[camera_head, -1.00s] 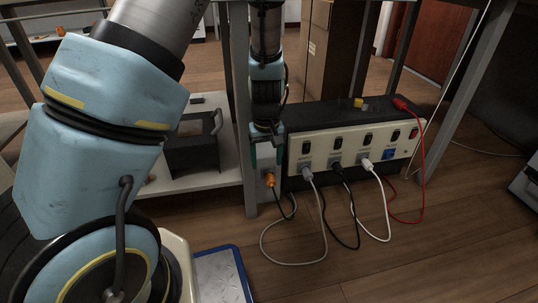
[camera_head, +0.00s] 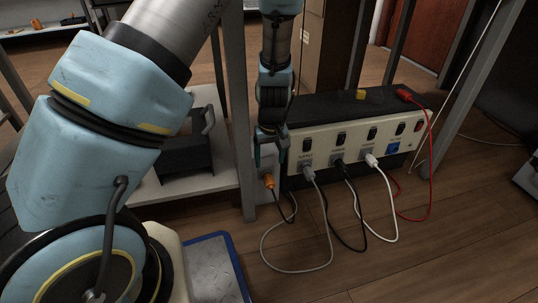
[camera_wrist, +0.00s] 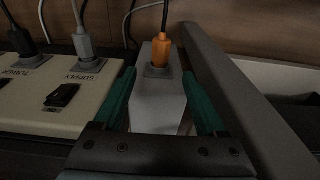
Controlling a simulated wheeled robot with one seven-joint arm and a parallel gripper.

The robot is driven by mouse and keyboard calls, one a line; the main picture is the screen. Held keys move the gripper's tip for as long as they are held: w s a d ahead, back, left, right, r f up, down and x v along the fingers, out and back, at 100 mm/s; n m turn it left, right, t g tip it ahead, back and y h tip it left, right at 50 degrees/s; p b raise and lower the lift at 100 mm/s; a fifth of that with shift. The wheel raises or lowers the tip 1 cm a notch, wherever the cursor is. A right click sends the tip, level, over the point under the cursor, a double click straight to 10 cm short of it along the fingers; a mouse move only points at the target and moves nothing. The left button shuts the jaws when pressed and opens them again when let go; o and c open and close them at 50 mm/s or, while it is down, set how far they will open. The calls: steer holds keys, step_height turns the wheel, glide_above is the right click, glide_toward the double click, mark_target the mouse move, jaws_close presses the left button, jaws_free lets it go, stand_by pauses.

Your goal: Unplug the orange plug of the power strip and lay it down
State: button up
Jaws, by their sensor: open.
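The orange plug (camera_head: 269,181) sits in the socket of a pale box at the left end of the power strip (camera_head: 318,143). Its black cord hangs down to the floor. In the wrist view the orange plug (camera_wrist: 161,52) stands in its socket, ahead of my gripper (camera_wrist: 160,78). The two green fingers are apart, one on each side of the pale box (camera_wrist: 158,100), with nothing held between them. In the head view my gripper (camera_head: 267,152) is just above the plug, and its fingers are partly hidden.
Grey (camera_head: 309,170), black (camera_head: 339,164) and white (camera_head: 371,160) plugs sit in the strip to the right. Their cords loop on the floor. A table leg (camera_head: 240,120) stands close on the left. A blue-rimmed tray (camera_head: 238,270) lies in front.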

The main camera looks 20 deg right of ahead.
mark_target(269, 176)
steer(key=f+b, duration=0.1)
steer(key=f, duration=0.1)
steer(key=f+b, duration=0.1)
steer(key=f, duration=0.2)
steer(key=w+f+b, duration=0.1)
steer(key=f+b, duration=0.1)
steer(key=f, duration=0.1)
steer(key=shift+f, duration=0.2)
steer(key=shift+d, duration=0.1)
jaws_close()
stand_by(0.8)
